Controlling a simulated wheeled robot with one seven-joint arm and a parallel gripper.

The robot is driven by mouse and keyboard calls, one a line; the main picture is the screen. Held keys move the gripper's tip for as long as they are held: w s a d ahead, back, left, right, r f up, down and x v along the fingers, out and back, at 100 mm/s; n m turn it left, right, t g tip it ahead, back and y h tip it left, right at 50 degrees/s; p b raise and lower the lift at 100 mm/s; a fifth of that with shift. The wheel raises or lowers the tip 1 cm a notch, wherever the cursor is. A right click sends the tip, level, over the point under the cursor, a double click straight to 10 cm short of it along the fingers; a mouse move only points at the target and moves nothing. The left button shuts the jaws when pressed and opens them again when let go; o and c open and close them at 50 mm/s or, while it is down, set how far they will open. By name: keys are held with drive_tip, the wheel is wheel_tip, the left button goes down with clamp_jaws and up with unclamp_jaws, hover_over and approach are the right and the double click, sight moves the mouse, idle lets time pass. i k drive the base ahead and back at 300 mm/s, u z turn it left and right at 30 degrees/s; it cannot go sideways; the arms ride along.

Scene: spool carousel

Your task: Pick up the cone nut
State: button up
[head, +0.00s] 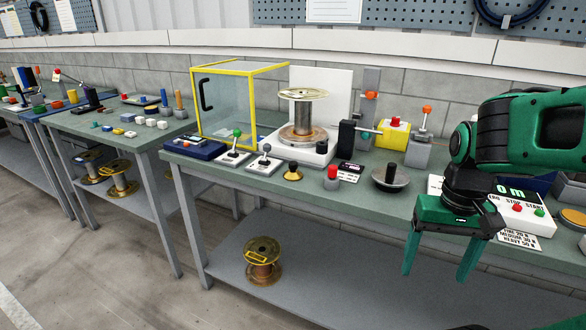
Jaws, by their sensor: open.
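A spool (303,112) stands on the white-based machine behind the brass piece. Beside it are two joystick levers (265,160), a red button (332,177) and a dark disc with a post (390,178). A yellow-framed clear guard (226,105) stands at left.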

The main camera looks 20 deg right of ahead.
sight(292, 174)
drive_tip(key=u, duration=0.05)
drive_tip(key=k, duration=0.4)
drive_tip(key=z, duration=0.35)
drive_tip(key=i, duration=1.25)
drive_tip(key=u, duration=0.7)
